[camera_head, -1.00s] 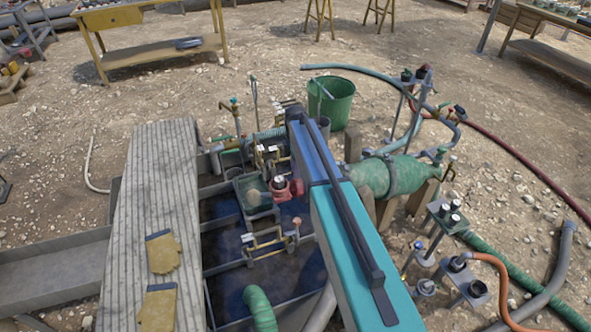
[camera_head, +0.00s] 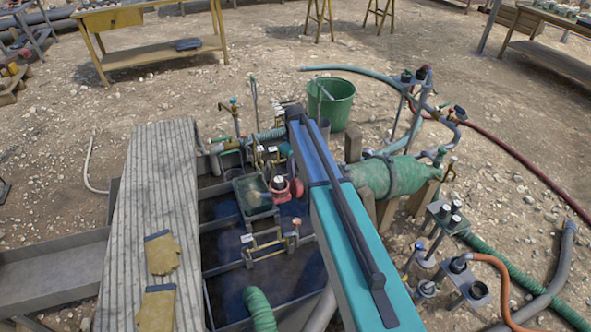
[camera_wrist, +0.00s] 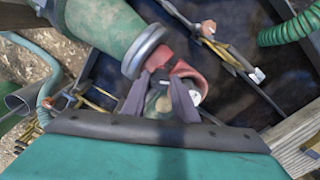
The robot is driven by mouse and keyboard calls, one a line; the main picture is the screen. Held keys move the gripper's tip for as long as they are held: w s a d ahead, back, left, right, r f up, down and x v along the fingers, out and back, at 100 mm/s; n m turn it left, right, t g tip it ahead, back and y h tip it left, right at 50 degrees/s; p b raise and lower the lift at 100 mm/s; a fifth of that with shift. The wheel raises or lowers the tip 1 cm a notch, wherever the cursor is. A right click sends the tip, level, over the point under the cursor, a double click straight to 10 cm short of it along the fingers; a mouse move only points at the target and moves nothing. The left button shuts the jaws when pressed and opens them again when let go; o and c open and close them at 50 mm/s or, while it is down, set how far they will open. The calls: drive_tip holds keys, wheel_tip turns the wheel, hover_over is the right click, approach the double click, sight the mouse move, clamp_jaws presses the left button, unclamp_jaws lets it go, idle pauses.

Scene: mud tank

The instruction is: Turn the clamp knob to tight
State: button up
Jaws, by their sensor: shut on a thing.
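In the wrist view, the two dark fingers of my gripper (camera_wrist: 159,101) are closed in around a small dull tan-green part between them, which I take to be the clamp knob (camera_wrist: 158,104). Its shape and any marks are mostly hidden by the fingers. A red clamp fitting (camera_wrist: 184,70) lies just beyond the fingers, beside the grey flange of a large green hose. In the head view the red fitting (camera_head: 296,187) shows left of my arm. My arm hides the gripper there.
A dark mud tank (camera_head: 225,240) with pipes and dividers lies below. A plank walkway (camera_head: 150,215) with yellow gloves (camera_head: 161,253) runs along its left. The green hose (camera_head: 385,177) is close to my arm. A green bucket (camera_head: 333,105) stands behind.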

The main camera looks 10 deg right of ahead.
drive_tip(key=m, duration=0.5)
drive_tip(key=shift+m, duration=0.3)
idle(0.4)
drive_tip(key=o, duration=1.1)
drive_tip(key=shift+c, duration=0.2)
drive_tip(key=shift+r, duration=0.2)
wheel_tip(320, 180, up, 14)
drive_tip(key=b, duration=0.2)
drive_tip(key=shift+f, duration=0.25)
